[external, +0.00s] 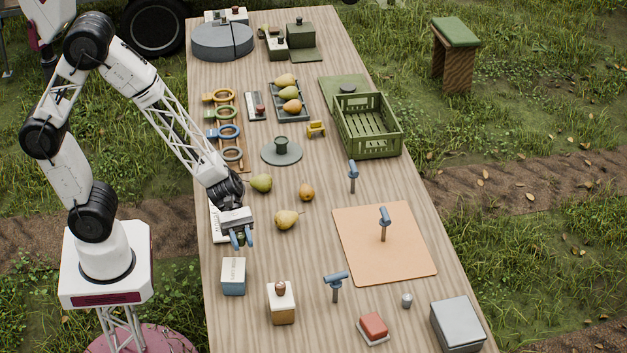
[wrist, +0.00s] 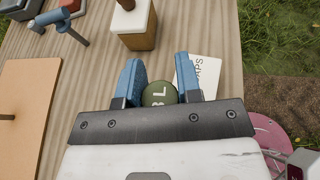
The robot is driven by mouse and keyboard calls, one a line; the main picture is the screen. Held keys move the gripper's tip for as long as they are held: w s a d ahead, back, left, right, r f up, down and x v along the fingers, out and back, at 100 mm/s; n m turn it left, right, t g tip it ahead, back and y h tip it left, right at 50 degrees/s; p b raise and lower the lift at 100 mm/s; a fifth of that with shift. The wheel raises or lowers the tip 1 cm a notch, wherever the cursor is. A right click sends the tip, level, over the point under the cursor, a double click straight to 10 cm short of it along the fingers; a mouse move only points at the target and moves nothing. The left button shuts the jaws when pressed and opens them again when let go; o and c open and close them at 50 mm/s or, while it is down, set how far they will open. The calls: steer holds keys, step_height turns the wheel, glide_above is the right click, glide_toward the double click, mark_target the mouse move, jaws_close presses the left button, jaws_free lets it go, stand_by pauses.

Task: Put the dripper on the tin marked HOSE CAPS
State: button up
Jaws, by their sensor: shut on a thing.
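My gripper (external: 240,240) has blue fingers and points down over the left side of the table. It is shut on the dripper, a small dark green round thing with light lettering that looks like "8 L", seen between the fingers in the wrist view (wrist: 157,94). In the external view the fingers mostly hide it. The tin (external: 233,277) has a pale lettered lid and a blue body, and stands just nearer the camera than my gripper. In the wrist view its lid (wrist: 208,72) reads "APS", partly hidden by the right finger; the dripper appears beside it, not over its middle.
A wooden box with a white lid (external: 282,302) stands right of the tin. A blue-headed tap (external: 336,284) stands further right. Pears (external: 286,219) lie right of my gripper, and an orange mat (external: 360,265) lies beyond.

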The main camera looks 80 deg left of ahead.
steer(key=s+a, duration=0.4)
steer(key=s, duration=1.3)
steer(key=shift+f, duration=0.15)
glide_above(235, 273)
steer(key=shift+f, duration=0.8)
steer(key=shift+f, duration=1.75)
steer(key=shift+f, duration=0.1)
steer(key=o, duration=0.9)
